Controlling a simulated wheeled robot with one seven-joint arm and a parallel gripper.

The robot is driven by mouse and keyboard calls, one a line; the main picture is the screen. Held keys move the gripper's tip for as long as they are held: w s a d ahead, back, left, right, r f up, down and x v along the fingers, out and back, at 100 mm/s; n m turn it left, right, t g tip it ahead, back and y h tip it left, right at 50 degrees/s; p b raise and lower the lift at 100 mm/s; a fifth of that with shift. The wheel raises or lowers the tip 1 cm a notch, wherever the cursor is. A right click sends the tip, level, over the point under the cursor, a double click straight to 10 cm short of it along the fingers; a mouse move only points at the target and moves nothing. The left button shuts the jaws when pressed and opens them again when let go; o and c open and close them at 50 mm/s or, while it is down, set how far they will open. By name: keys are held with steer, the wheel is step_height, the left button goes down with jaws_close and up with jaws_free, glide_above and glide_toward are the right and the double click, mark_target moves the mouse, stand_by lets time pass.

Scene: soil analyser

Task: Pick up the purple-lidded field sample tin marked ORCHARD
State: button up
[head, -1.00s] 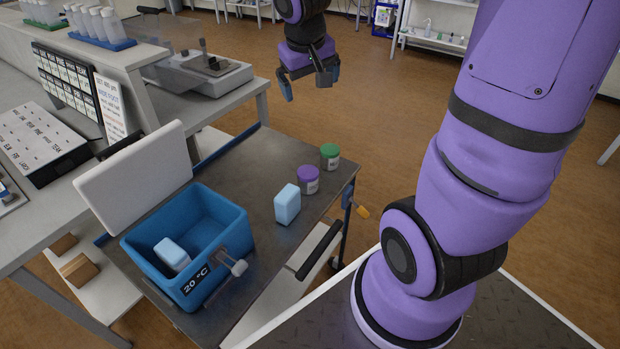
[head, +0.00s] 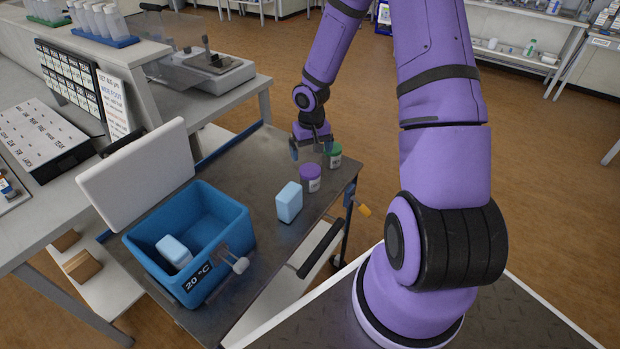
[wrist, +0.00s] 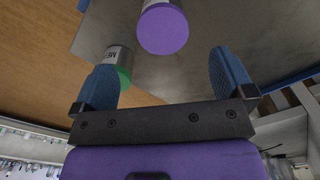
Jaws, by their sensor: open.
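The purple-lidded tin (head: 310,178) stands upright on the dark top of the cart, near its right edge. Its lid also shows at the top of the wrist view (wrist: 163,29). Its label is too small to read. My gripper (head: 311,150) is open and empty, just behind the purple-lidded tin and left of the green-lidded tin (head: 333,156). In the wrist view my gripper (wrist: 163,72) has its blue fingers spread, with the purple lid beyond the gap between them. The green-lidded tin (wrist: 120,72) is close to the left finger, which partly hides it.
A pale blue block (head: 289,202) stands in front of the purple-lidded tin. An open blue cooler (head: 225,232) reading 20 °C holds another pale block (head: 173,251). Its white lid (head: 137,180) is raised. A bench with instruments is at left. The cart's middle is clear.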

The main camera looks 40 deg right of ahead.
mark_target(311, 177)
steer(key=shift+a+f, duration=0.15)
steer(key=shift+f, duration=5.45)
steer(key=c, duration=1.1)
